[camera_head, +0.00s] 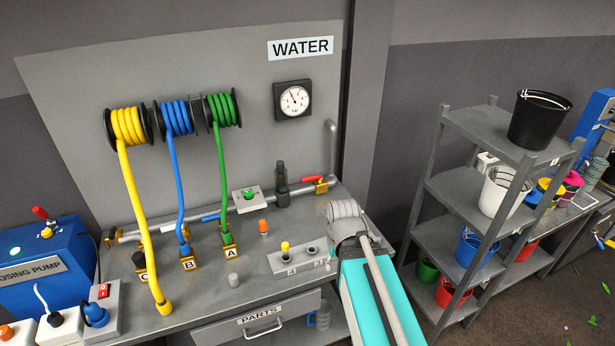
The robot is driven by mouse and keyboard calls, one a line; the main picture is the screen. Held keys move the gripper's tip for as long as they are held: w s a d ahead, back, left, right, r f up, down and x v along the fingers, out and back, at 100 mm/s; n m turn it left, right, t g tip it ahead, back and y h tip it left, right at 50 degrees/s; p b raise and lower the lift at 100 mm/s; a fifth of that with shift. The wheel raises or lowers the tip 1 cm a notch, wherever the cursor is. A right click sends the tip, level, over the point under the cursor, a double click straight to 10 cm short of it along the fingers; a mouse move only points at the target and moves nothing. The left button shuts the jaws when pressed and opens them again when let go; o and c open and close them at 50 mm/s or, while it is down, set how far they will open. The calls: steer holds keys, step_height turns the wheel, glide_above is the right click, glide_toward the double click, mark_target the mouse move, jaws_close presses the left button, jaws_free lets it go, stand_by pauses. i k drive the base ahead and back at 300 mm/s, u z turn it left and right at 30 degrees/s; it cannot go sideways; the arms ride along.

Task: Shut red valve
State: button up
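A red valve lever (311,179) sits on a brass valve body (321,186) at the right end of the grey pipe (297,190) along the back of the bench. The lever appears to lie roughly in line with the pipe. My teal and grey arm rises from the bottom of the head view, and its grey joint stands in front of the bench, below and right of the valve. My gripper's fingers do not show, so whether it is open or shut is hidden. No contact with the lever is visible.
Yellow (128,125), blue (175,117) and green (223,109) hose reels hang on the panel, with hoses running down to the bench. A gauge (294,101) is above the valve. A dark upright fitting (282,185) stands left of it. A bucket shelf (470,185) is at right.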

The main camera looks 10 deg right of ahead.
mark_target(316, 177)
steer(key=u, duration=0.05)
steer(key=i, duration=0.95)
steer(key=z, duration=0.1)
